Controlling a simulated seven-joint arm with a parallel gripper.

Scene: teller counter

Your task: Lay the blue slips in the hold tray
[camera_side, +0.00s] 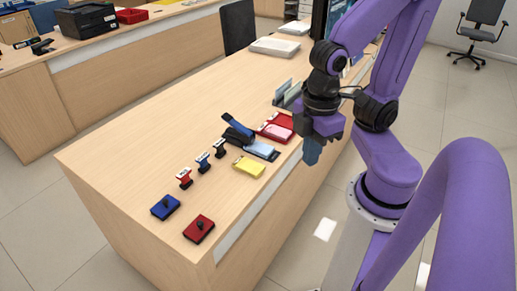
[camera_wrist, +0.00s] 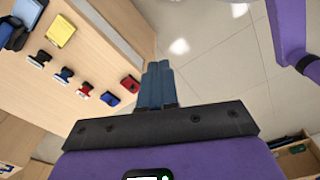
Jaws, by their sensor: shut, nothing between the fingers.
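My gripper (camera_side: 312,155) has blue fingers and hangs just off the front edge of the counter, to the right of the trays. Its fingers are together and empty; they also show shut in the wrist view (camera_wrist: 158,72), over the floor beside the counter. A pale blue slip or stack of slips (camera_side: 264,148) lies in a dark blue holder near the front edge. Behind it, a red tray (camera_side: 263,127) with a white label holds pink slips. No label is readable, so I cannot tell which is the hold tray.
A yellow pad (camera_side: 249,167), a black-and-blue stapler-like device (camera_side: 238,131), several stamps (camera_side: 204,162), a blue ink pad (camera_side: 165,207) and a red one (camera_side: 199,229) stand on the counter (camera_side: 130,150). Its left part is clear.

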